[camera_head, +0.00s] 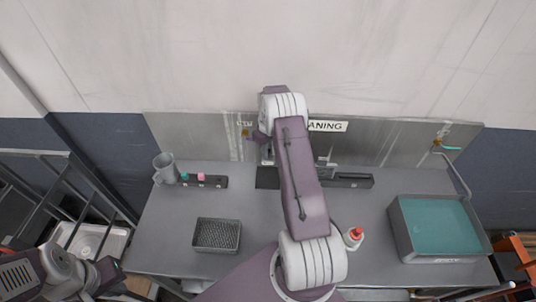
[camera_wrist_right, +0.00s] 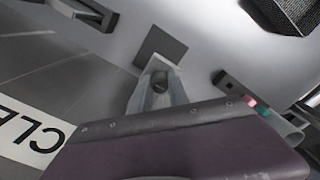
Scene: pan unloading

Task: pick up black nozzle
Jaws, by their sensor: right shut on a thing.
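My right gripper (camera_wrist_right: 160,92) is shut on a small dark round piece (camera_wrist_right: 160,84), which appears to be the black nozzle; only its end shows between the fingers. In the head view my right arm reaches up to the back panel and hides this gripper and what it holds. A dark nozzle rack (camera_head: 214,183) lies at the back left of the table, with a teal nozzle (camera_head: 184,177) and a pink nozzle (camera_head: 201,176) in it. My left gripper (camera_head: 108,273) is at the lower left, off the table; its jaws are unclear.
A grey jug (camera_head: 165,169) stands beside the rack. A mesh basket (camera_head: 218,248) sits at front left. A long dark holder (camera_head: 348,181) lies at the back. A red-capped bottle (camera_head: 353,242) and a basin (camera_head: 403,241) of teal liquid are on the right.

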